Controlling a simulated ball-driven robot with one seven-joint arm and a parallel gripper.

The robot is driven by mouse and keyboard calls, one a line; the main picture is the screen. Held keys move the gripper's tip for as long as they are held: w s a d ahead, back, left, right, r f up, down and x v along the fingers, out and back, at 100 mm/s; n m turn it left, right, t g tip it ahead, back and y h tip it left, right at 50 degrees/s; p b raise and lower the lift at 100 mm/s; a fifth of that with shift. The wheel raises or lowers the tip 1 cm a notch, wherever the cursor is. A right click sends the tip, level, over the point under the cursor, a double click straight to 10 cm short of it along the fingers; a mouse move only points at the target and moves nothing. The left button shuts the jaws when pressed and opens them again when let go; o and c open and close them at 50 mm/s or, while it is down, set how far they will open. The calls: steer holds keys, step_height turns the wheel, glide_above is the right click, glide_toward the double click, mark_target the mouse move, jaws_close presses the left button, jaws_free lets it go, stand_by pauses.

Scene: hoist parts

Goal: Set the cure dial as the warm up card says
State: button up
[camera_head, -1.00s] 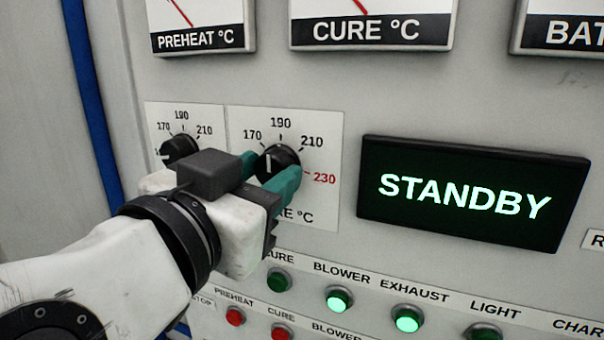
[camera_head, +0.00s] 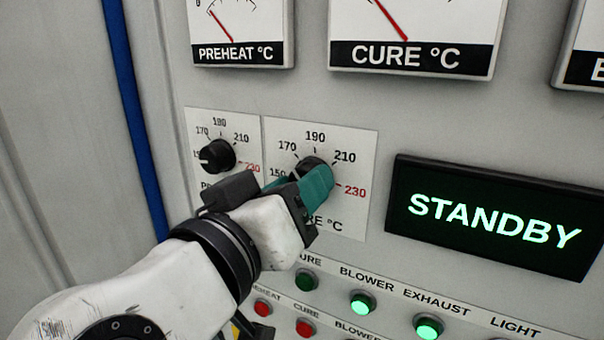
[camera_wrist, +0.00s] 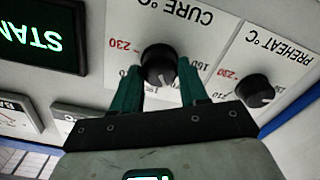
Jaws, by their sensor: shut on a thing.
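The cure dial (camera_head: 311,167) is a round black knob on a white scale plate marked 150 to a red 230. My gripper (camera_head: 302,183) has its teal fingers closed on this knob, and the near finger covers its lower right side. In the wrist view the cure dial (camera_wrist: 158,66) sits between the two finger pads of my gripper (camera_wrist: 160,80). Its white pointer line shows there, pointing down and slightly right in that upside-down picture; the exact mark is unclear. The warm up card is not in view.
The preheat dial (camera_head: 217,156) is just left of the cure dial. A lit STANDBY display (camera_head: 490,218) is at right. Gauges hang above, including the CURE gauge (camera_head: 412,40). Below is a row of buttons, including a lit green blower button (camera_head: 362,302).

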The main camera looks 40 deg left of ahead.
steer(key=shift+n+p, duration=0.55)
steer(key=shift+n, duration=0.65)
steer(key=o, duration=1.1)
steer(key=shift+c, duration=0.2)
steer(key=b+v, duration=0.3)
steer(key=v, duration=0.7)
steer(key=shift+s, duration=0.35)
steer(key=shift+s+d+f, duration=0.1)
steer(key=shift+d, duration=0.05)
